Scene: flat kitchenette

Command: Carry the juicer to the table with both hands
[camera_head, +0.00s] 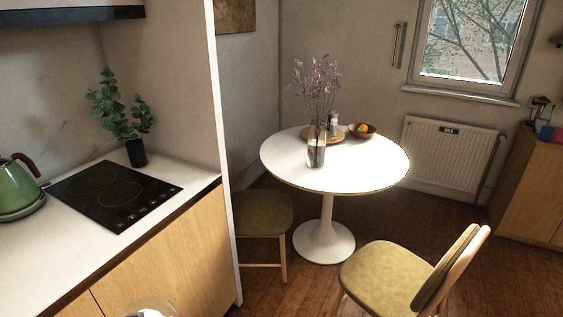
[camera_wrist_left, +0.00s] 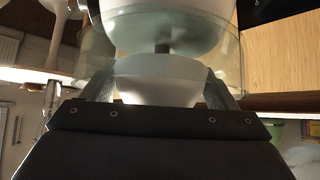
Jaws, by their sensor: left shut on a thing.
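The juicer (camera_wrist_left: 158,88) fills the top middle of the left wrist view, with a white body and a clear, glassy part around it. My left gripper (camera_wrist_left: 158,96) is shut on it, with one finger on each side of the white narrow part. In the head view only a pale rounded top, probably the juicer's (camera_head: 150,308), shows at the bottom edge in front of the counter. The round white table (camera_head: 285,168) stands on a pedestal in the middle of the head view, well beyond the juicer. My right gripper is in neither view.
The table holds a vase of dried flowers (camera_head: 317,150), a tray with a shaker, and a fruit bowl (camera_head: 362,131). Its front left top is bare. One chair (camera_head: 400,277) stands in front right, another (camera_head: 262,213) at left. The counter (camera_head: 60,240) and wall end border the left.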

